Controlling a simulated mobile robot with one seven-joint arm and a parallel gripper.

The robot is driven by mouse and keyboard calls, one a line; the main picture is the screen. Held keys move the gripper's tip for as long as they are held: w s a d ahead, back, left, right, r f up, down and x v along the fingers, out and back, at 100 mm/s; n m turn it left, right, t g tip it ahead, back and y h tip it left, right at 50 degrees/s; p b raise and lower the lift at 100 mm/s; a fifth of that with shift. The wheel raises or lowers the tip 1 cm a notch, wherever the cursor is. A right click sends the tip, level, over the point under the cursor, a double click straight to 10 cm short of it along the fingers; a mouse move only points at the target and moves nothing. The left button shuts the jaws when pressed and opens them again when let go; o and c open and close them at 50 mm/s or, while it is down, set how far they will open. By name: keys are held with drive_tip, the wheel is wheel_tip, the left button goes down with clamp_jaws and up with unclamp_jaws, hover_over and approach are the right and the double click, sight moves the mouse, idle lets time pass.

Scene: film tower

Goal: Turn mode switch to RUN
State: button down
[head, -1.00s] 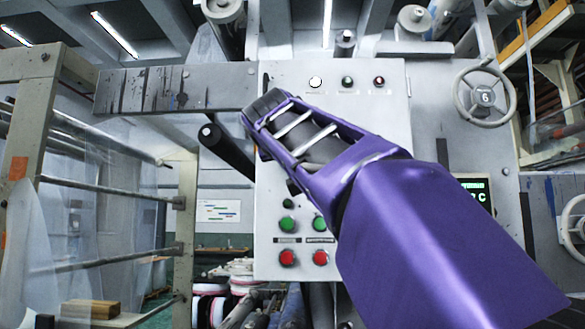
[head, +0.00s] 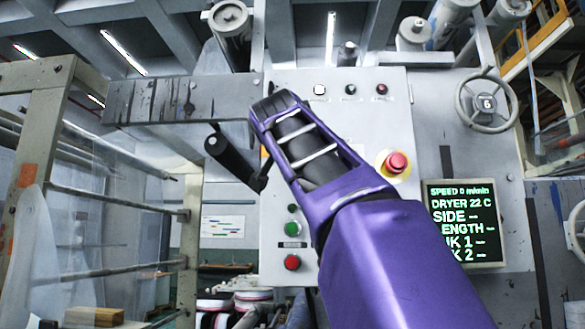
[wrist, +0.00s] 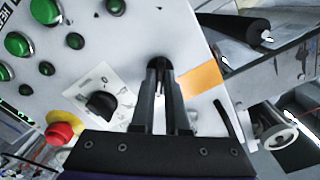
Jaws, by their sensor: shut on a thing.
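My gripper (head: 275,104) is at the left side of the grey control panel (head: 385,125) in the head view. My arm hides the middle of the panel there. In the wrist view my gripper (wrist: 163,80) has its fingers close together, shut on a dark knob (wrist: 158,62) on the panel face. The knob's label and pointer are hidden, so I cannot read its position or tell for sure that it is the mode switch. Another black rotary knob (wrist: 99,105) on a white marked plate stands beside the fingers, apart from them.
A red mushroom button (head: 396,162) on a yellow base and a lit display (head: 463,222) are right of my arm. Green buttons (wrist: 18,43) line the panel. A black-handled bar (head: 230,155) sticks out left of the panel. An orange patch (wrist: 202,78) is beside the fingers.

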drive_tip(key=shift+m, duration=0.7)
drive_tip(key=c, duration=0.9)
unclamp_jaws()
